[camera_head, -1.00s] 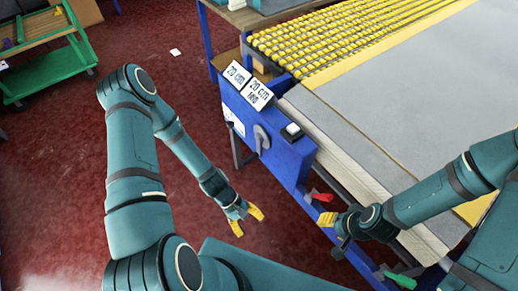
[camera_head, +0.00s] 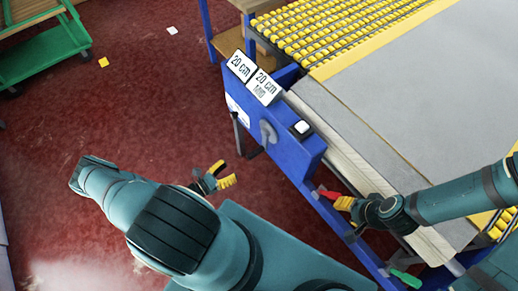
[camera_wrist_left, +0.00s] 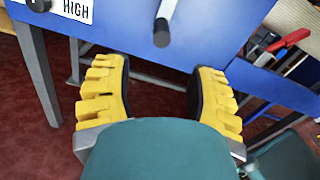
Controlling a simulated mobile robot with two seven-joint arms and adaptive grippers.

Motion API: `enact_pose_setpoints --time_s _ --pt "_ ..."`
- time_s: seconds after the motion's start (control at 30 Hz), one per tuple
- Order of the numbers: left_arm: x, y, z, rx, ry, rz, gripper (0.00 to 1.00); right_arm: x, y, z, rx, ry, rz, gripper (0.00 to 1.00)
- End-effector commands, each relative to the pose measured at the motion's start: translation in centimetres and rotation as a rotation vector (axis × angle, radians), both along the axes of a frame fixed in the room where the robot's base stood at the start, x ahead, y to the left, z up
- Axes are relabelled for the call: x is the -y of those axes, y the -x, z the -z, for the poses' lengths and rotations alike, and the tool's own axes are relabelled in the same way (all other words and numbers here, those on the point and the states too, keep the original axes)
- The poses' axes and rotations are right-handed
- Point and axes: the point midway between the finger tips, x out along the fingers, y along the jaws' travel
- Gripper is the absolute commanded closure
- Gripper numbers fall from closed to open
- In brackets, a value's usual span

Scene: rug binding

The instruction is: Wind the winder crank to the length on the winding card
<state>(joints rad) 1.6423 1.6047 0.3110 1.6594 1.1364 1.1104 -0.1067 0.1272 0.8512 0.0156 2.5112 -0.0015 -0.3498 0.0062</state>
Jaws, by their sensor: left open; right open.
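The winder crank (camera_head: 268,132) is a grey handle on the front of the blue panel (camera_head: 297,158). Two white cards stand on the panel's top edge: one reads "20 cm" (camera_head: 241,66), the other "20 cm" with a smaller blurred line (camera_head: 264,86). My left gripper (camera_head: 222,175) is open and empty, below and left of the crank and apart from it. My right gripper (camera_head: 345,203) is open beside the red handle (camera_head: 329,195); contact is unclear.
A white-topped button (camera_head: 301,128) sits on the panel's right end. A green handle (camera_head: 405,278) is lower right. The table with yellow rollers (camera_head: 330,30) and a grey sheet (camera_head: 420,90) lies behind. A green cart (camera_head: 45,62) stands far left. Red floor (camera_head: 150,100) is open between.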

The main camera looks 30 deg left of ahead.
Motion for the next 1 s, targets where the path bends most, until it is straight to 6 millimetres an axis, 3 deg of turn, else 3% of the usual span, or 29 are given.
enact_pose_setpoints --time_s 0.6,0.8,1.0 --pt "4.2 -9.8 0.0 0.0 -0.002 0.007 0.43 0.0 0.1 0.6 -0.003 0.0 -0.002 0.53" --pt "5.0 -11.9 0.0 -0.001 -0.002 0.006 0.43 0.0 0.1 0.8 -0.003 0.0 -0.003 0.53" --pt "5.2 -12.5 0.0 -0.001 -0.003 0.006 0.43 0.0 0.1 0.8 -0.002 0.0 -0.003 0.53"
